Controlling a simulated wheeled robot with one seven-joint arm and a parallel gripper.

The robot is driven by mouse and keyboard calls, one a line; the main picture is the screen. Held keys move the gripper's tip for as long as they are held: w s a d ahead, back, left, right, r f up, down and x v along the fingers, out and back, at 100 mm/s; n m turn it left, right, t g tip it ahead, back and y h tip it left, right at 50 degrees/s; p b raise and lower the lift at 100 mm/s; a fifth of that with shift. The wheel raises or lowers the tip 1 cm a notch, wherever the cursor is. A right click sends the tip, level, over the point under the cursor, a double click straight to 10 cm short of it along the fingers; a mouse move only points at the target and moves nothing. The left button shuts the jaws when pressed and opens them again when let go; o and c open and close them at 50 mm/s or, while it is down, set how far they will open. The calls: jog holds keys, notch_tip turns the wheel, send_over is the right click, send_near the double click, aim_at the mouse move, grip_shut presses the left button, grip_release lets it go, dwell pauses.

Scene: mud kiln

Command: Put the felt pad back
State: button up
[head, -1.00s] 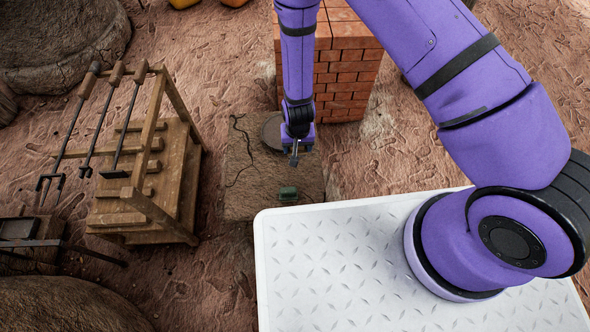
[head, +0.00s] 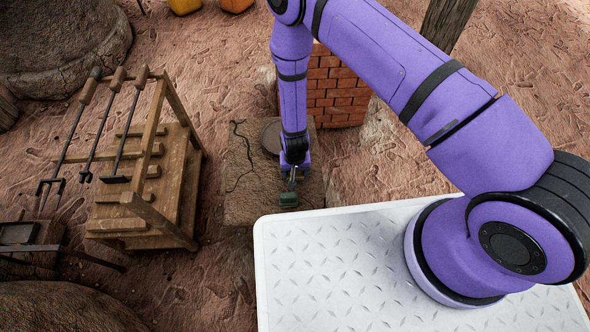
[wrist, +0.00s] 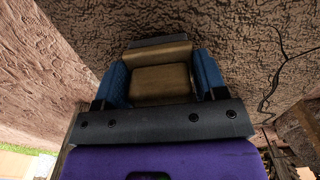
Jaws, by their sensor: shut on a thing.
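In the wrist view the pad (wrist: 160,80) shows as a tan-brown block between the two blue fingers of my gripper (wrist: 163,82). I cannot tell whether the pad touches the slab or hangs just above it. A dark round disc (head: 271,137) lies on the slab behind the gripper, partly hidden by my arm.
A wooden rack (head: 165,185) with several long-handled tools stands left of the slab. A red brick stack (head: 340,95) stands behind it. Yellow-orange vessels (head: 185,5) are at the far edge. Bare ground lies between rack and slab.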

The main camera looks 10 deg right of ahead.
jog(key=o, duration=0.9)
jog(key=shift+c, duration=0.2)
notch_tip(320, 180, up, 12)
